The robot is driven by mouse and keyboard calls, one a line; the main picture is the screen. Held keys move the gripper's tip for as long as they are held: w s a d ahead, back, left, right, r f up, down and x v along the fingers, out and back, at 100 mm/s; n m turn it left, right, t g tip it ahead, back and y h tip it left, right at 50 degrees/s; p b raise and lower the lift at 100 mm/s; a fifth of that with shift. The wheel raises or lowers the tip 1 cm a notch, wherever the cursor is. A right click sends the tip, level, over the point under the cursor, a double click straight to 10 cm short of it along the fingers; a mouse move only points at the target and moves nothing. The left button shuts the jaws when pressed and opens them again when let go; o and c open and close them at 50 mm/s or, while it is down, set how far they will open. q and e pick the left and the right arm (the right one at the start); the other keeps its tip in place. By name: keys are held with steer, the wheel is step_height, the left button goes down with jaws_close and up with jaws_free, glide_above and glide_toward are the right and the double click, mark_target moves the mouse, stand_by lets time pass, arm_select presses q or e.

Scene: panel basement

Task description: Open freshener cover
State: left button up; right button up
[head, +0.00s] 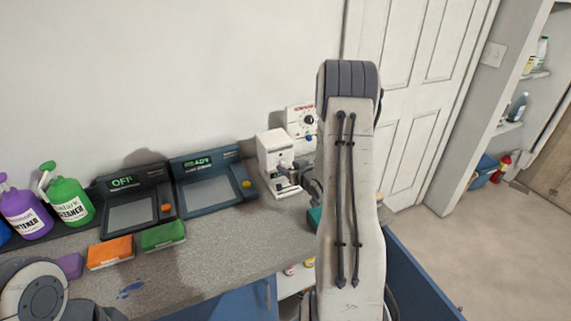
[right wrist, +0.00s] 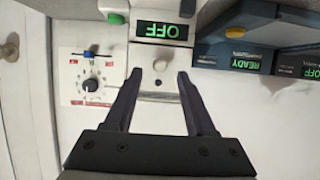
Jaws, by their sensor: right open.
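The freshener appears to be the white box-shaped unit (head: 275,152) on the counter against the wall. In the right wrist view, which looks upside down, a white unit (right wrist: 148,58) shows a green "OFF" display and a green button. I cannot tell which part is its cover. My right gripper (right wrist: 160,76) is open, with its two dark fingers pointing at the pale lower front of this unit. Nothing is seen held between them; contact cannot be told. In the head view my right arm hides most of that gripper. My left gripper is not in view.
Beside the unit is a white dial panel (head: 302,121), also in the right wrist view (right wrist: 88,78). Two dark consoles (head: 137,204) (head: 212,182) stand left on the grey counter (head: 215,242).

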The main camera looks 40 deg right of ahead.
steer(key=shift+x, duration=1.4)
jaws_close()
